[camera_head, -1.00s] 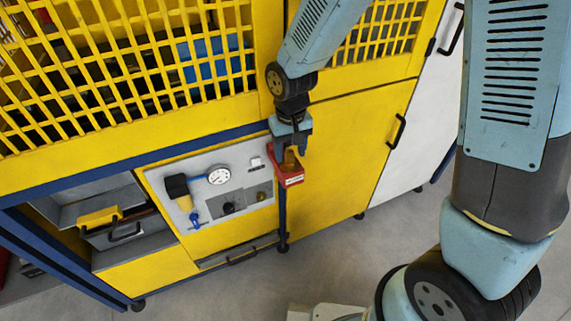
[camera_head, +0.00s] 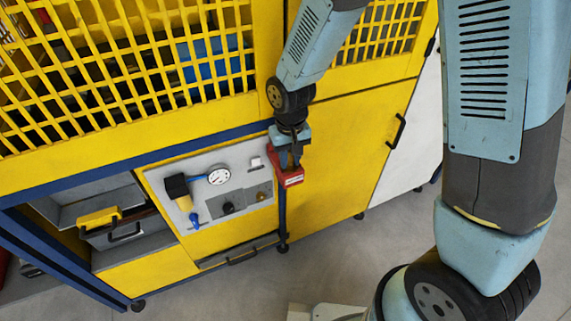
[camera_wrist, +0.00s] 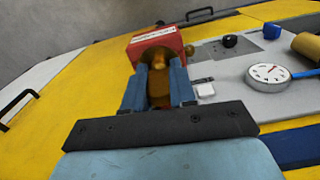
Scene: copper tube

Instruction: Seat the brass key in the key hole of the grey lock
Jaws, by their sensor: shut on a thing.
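The brass key (camera_wrist: 159,90) is between the two blue fingers of my gripper (camera_wrist: 158,66), seen in the wrist view. The fingers are shut on it. Its far end reaches to the red holder (camera_wrist: 157,43); whether it still rests in the holder is hard to tell. In the head view my gripper (camera_head: 289,157) is down at the red holder (camera_head: 291,178) and hides the key. A small brass round part (camera_head: 261,196) on a grey plate (camera_head: 245,202), left of the holder, looks like the lock; its key hole is too small to make out.
A dark blue post (camera_head: 282,218) stands below the holder. Yellow mesh (camera_head: 130,70) rises above.

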